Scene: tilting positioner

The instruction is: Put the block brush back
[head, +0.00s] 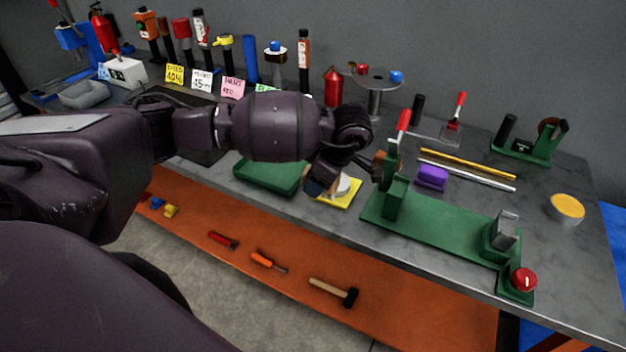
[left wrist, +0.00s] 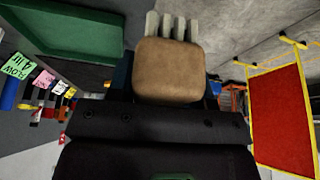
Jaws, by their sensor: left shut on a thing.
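My left gripper (head: 345,180) reaches in over the middle of the bench, pointing down. It is shut on the block brush (left wrist: 168,70), whose tan wooden block shows between the fingers in the left wrist view. Pale grey bristles (left wrist: 172,25) stick out from its far side. In the head view the brush is mostly hidden by the gripper; a tan and white part shows above a yellow pad (head: 352,196). I cannot tell whether it touches the pad. My right gripper is out of view.
A green tray (head: 270,178) lies left of the gripper. A green clamp fixture (head: 435,232) with a red handle stands close on the right. A purple block (head: 432,177) and two rods lie behind it. Several tools lie on the orange shelf (head: 390,310) below.

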